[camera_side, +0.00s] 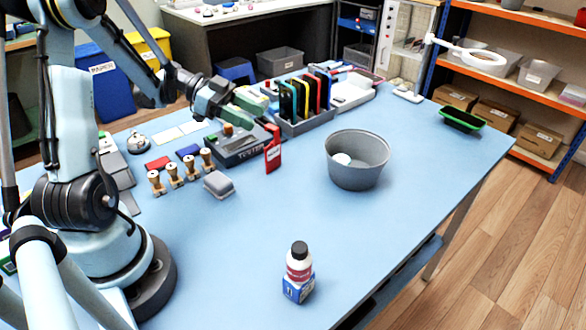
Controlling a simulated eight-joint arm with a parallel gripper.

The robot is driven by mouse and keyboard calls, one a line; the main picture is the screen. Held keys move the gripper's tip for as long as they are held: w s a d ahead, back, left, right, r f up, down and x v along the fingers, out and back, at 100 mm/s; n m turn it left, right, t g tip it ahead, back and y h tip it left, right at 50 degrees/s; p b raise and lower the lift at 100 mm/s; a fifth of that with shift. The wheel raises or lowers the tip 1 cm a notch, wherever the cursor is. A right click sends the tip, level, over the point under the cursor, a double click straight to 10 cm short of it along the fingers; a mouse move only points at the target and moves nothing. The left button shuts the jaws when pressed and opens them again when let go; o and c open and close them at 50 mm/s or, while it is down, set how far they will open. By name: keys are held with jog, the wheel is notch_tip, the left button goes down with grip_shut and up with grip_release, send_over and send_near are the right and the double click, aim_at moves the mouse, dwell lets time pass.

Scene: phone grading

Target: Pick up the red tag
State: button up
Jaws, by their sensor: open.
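The red tag (272,150), a red upright piece with pale marking, stands at the right end of the dark tester box (240,146). It seems to lean on or touch the box; I cannot tell which. My gripper (258,107) reaches in from the left with green fingers, above the tester and up and left of the tag. It is open, apart from the tag, and nothing shows between its fingers.
A rack (305,122) of upright phones stands behind the tag. A grey bucket (357,168) holding a white item is to its right. Wooden stamps (173,175) and a grey box (218,184) are at left. A bottle (299,262) on a blue box stands in front.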

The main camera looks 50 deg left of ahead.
aim_at(269, 126)
jog(key=x, duration=0.8)
jog(key=shift+f, duration=0.25)
jog(key=shift+c, duration=0.3)
grip_shut()
